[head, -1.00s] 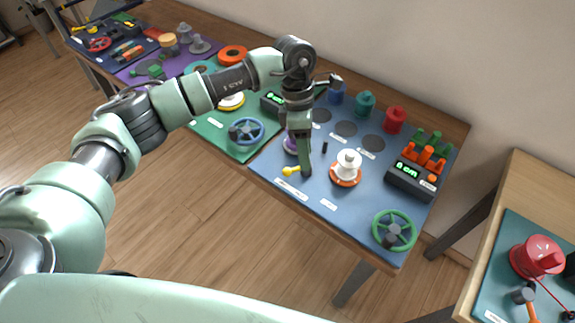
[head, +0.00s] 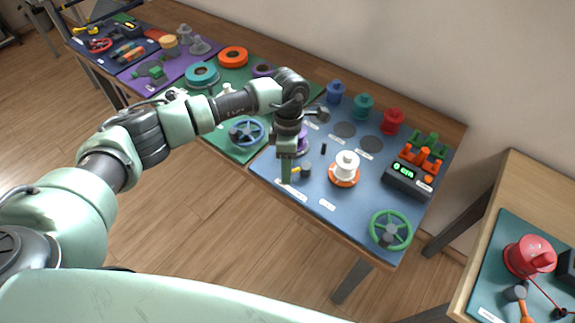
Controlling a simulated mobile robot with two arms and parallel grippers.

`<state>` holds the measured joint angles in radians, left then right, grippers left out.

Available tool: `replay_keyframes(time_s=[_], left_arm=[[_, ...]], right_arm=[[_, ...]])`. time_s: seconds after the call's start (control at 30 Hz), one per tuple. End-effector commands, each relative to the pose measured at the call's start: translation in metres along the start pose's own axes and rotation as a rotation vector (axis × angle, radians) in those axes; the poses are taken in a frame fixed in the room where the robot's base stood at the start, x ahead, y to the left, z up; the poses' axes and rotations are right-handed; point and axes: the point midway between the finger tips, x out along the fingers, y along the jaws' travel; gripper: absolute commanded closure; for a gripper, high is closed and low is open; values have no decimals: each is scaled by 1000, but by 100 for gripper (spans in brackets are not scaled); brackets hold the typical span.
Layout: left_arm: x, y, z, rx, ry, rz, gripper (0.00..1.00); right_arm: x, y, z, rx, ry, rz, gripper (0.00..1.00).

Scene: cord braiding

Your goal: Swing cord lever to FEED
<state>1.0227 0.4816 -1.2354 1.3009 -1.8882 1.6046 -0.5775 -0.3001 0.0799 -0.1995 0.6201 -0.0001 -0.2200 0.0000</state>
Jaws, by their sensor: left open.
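The lever on the blue panel has a dark grey hub (head: 306,169) and a short yellow handle (head: 296,169) pointing left, mostly hidden behind my fingers. My left gripper (head: 287,180) points down at the handle, just left of the hub. It is open; whether its fingers straddle or touch the handle I cannot tell. Small white labels (head: 327,205) lie near the front edge, too small to read. A white spool (head: 346,163) stands on an orange base right of the lever. My right gripper is not in view.
The blue panel (head: 335,190) also holds a green handwheel (head: 391,230), a counter box (head: 408,181), and blue, teal and red spools (head: 392,122) at the back. A blue handwheel (head: 246,132) is on the green panel to the left. A second table (head: 500,200) stands at right.

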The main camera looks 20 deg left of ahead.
Motion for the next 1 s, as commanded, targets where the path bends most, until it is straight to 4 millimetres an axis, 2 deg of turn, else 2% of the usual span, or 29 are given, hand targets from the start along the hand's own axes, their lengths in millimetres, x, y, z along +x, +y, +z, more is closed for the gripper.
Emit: replay_keyframes(time_s=[0.07,0.2,0.23,0.67,1.0], left_arm=[[0,0,0,0,0,0,59],[0,0,0,0,0,0,98],[0,0,0,0,0,0,100],[0,-3,2,-70,-16,1,100],[2,-15,10,-327,-68,1,100]], right_arm=[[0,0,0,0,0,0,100],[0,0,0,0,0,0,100],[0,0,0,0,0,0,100],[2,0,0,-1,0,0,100],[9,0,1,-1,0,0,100]])
